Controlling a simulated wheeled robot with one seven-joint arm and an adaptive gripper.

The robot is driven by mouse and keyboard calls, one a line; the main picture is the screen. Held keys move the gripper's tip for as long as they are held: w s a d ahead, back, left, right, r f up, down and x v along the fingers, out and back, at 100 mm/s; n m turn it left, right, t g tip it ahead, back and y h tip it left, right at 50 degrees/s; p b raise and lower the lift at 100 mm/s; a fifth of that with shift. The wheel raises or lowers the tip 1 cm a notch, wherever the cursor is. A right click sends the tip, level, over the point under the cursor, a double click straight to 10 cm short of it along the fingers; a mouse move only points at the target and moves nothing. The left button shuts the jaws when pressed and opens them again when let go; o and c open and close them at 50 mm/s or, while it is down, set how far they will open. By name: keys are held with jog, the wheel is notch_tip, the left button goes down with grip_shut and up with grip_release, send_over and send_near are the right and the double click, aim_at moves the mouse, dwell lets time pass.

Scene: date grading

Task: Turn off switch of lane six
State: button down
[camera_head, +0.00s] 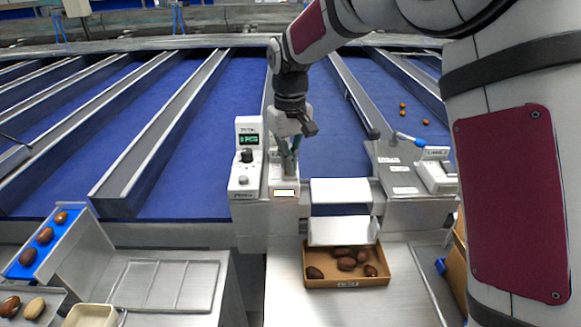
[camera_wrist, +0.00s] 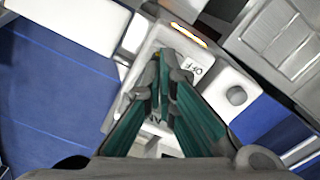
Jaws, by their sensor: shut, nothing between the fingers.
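The switch plate (camera_wrist: 203,55) is pale grey, with an "OFF" label near the lit strip (camera_wrist: 188,34) and partly hidden lettering at its other end. My gripper (camera_wrist: 165,65) is shut and empty, its green-sided fingers pointing down over the plate close to the "OFF" label. The switch lever is hidden behind or between the fingers, and I cannot tell whether they touch it. In the head view my gripper (camera_head: 288,170) is over the housing just right of the white control box (camera_head: 246,165), above the lit strip (camera_head: 285,193). No lane number is readable.
The control box has a display, a black knob (camera_head: 247,156) and a round button (camera_head: 243,180). A cardboard box (camera_head: 347,281) of dates stands below the white chute (camera_head: 340,190). A second station (camera_head: 410,170) with a blue-ended lever stands right. Blue lanes (camera_head: 150,130) run behind.

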jog(key=shift+f, duration=0.3)
jog(key=shift+r+p, duration=0.55)
jog(key=shift+r, duration=2.95)
jog(key=s+d+r+m+t, duration=0.1)
jog(key=s+d+r, duration=0.4)
jog(key=s, duration=0.2)
jog(key=s+d+r+m+t, duration=0.2)
jog(key=s+d+r, duration=0.3)
jog(key=s+d, duration=0.15)
jog(key=s+d+f+m+t, duration=0.1)
jog(key=s+d, duration=0.1)
jog(key=s, duration=0.6)
jog(key=s+d+f+m+t, duration=0.1)
jog(key=s+d+f, duration=0.1)
jog(key=s, duration=0.7)
jog(key=shift+s+d+f+m, duration=0.15)
jog(key=shift+d+m, duration=0.25)
jog(key=shift+d, duration=0.45)
